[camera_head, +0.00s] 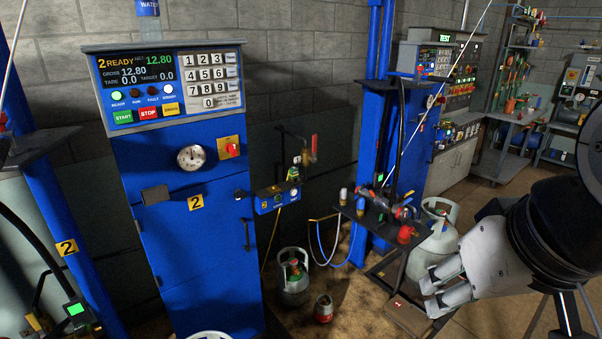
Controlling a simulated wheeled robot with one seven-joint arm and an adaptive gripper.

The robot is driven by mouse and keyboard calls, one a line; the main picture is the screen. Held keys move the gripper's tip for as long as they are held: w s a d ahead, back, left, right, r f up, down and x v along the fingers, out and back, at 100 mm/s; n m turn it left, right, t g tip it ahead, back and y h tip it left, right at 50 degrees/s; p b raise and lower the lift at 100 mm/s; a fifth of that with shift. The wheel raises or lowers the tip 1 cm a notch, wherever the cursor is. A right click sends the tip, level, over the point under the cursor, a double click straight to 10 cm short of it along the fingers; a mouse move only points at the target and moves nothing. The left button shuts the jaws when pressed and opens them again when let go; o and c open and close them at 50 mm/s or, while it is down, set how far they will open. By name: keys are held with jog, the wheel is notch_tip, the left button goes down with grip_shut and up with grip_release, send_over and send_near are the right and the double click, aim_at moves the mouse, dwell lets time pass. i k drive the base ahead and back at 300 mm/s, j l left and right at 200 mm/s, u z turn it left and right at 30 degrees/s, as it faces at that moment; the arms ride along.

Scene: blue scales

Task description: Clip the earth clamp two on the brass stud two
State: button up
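A small blue box (277,198) with a yellow 2 label is on the wall beside the blue cabinet marked 2. A small yellow-green piece (293,173) stands on its top, which may be earth clamp two; it is too small to be sure. A thin yellow cable (271,240) hangs from the box. I cannot make out brass stud two. My gripper (430,294) is at the lower right, in front of the grey gas cylinder and well away from the box. Its two pale fingers point left with nothing visible held. Their opening is unclear.
The blue cabinet (190,250) carries a keypad display. A small grey-green cylinder (293,283) and a red canister (323,308) stand on the floor. A dark shelf with fittings (376,224) and a large grey cylinder (433,240) stand between the box and my gripper.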

aim_at(293, 171)
jog(key=i+l+z, duration=0.2)
jog(key=l+z, duration=0.15)
jog(key=i+l+z, duration=0.7)
jog(key=i+l+u, duration=0.15)
jog(key=i+l, duration=0.15)
jog(key=i, duration=0.2)
jog(key=i+j+u, duration=0.1)
jog(key=u, duration=0.3)
jog(key=i+u, duration=0.45)
jog(key=i+l+u, duration=0.1)
jog(key=u, duration=0.3)
jog(key=i+j+u, duration=0.15)
jog(key=i+u, duration=0.25)
jog(key=i, duration=0.3)
jog(key=i+u, duration=0.4)
jog(key=i, duration=0.25)
